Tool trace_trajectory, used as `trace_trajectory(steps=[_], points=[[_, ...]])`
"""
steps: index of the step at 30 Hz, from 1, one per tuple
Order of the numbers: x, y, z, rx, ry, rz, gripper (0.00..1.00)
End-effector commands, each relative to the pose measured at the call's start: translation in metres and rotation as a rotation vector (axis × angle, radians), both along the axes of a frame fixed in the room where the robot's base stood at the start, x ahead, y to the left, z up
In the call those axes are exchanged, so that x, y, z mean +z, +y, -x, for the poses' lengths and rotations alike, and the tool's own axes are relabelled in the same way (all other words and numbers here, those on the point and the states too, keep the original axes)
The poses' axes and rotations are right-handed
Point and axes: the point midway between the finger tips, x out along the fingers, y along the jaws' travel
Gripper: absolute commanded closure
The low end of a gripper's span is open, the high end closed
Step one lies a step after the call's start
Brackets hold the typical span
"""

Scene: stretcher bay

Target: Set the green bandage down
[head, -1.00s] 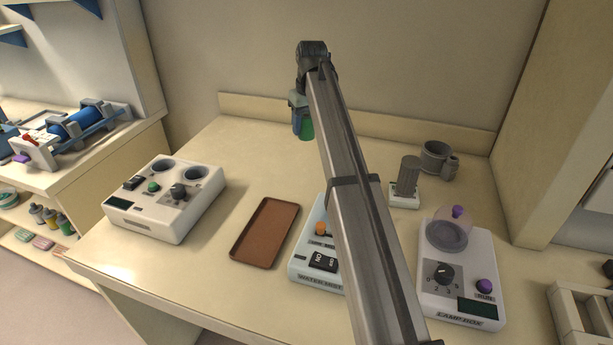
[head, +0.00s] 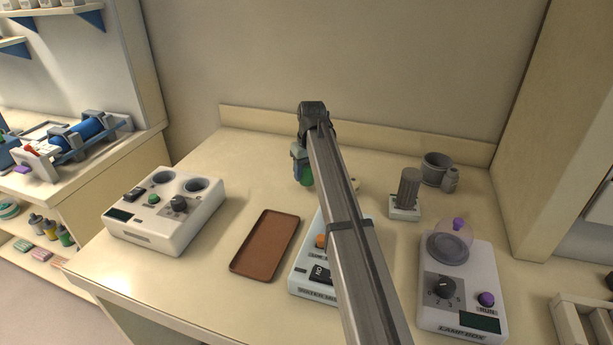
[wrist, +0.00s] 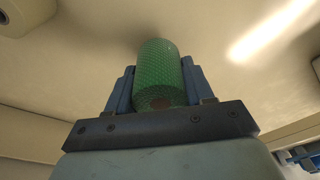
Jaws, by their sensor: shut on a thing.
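The green bandage (wrist: 160,75) is a textured green roll, held between the two blue fingers of my gripper (wrist: 158,92) in the wrist view. In the head view my gripper (head: 302,168) is over the back middle of the table (head: 240,160), with the green bandage (head: 306,176) at its lower end. My arm hides part of the bandage's surroundings. I cannot tell whether the bandage touches the table top.
A brown tray (head: 266,245) lies in front of my gripper. A white box with two wells (head: 165,215) stands left. A scale-like box (head: 308,275), a grey cylinder on a base (head: 407,190), a grey mug (head: 436,168) and a lamp box (head: 460,285) stand right. The back left is clear.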

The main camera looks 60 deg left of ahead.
Motion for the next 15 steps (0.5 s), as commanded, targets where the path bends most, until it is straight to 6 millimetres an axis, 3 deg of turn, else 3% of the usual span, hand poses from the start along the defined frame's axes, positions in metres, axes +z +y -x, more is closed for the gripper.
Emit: trace_trajectory(steps=[5, 15], points=[[-0.019, 0.000, 0.000, 0.000, 0.000, 0.000, 0.79], [-0.021, 0.000, 0.000, 0.000, 0.000, 0.000, 0.79]])
